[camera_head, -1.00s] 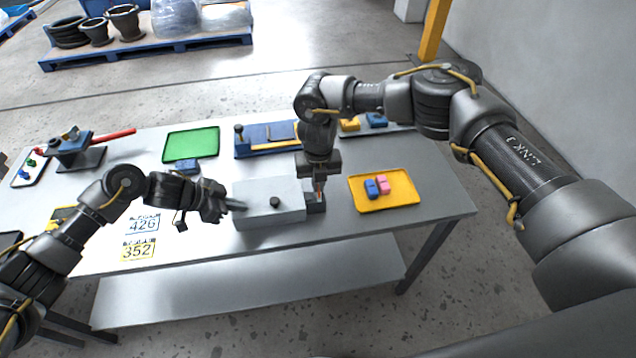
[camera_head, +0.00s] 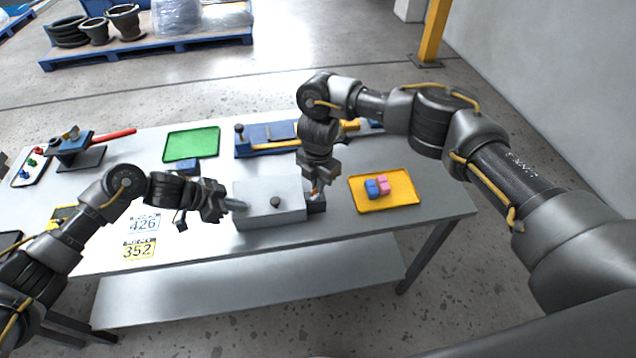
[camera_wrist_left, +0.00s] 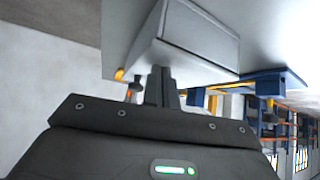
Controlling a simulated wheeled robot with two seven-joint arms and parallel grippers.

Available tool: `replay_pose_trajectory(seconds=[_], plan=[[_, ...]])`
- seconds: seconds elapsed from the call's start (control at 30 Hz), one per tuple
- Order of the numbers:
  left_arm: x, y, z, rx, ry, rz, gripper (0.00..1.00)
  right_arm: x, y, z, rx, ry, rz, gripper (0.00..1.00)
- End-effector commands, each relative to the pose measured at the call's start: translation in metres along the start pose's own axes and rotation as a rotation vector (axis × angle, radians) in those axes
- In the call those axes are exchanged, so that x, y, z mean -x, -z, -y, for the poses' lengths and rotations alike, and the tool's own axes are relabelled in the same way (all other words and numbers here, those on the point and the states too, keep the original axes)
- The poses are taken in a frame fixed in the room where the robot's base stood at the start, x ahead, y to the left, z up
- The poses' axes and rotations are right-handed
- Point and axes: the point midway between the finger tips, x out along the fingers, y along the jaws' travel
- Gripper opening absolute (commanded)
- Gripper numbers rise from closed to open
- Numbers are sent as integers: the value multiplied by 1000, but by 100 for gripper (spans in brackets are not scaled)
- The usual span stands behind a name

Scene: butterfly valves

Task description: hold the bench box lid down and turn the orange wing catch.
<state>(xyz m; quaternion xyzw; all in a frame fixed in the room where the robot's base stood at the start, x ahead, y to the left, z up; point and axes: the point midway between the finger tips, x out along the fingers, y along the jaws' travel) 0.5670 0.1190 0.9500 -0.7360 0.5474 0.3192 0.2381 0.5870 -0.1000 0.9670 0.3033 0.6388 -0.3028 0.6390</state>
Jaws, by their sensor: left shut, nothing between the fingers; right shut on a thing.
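My right gripper (camera_head: 315,188) points down at the box's right end, shut on the orange wing catch, which is mostly hidden by the fingers.
A yellow tray (camera_head: 400,200) with a blue and a pink block lies right of the box. Behind are a blue fixture (camera_head: 255,135) and a green mat (camera_head: 192,144). Number cards (camera_head: 140,249) lie at the left front. A red-handled valve (camera_head: 75,148) stands back left.

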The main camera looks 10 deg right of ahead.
Motion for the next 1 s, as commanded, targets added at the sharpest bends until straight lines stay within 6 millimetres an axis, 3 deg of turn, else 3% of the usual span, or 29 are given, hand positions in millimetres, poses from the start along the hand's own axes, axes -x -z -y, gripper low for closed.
replay_pose_trajectory(seconds=[0.5,1.0], plan=[[-3,-6,-3,4,-7,13,0,1,-1,0,-461,-1,1,0],[-3,-7,-3,4,-6,14,0,1,-1,0,-683,0,2,0]])
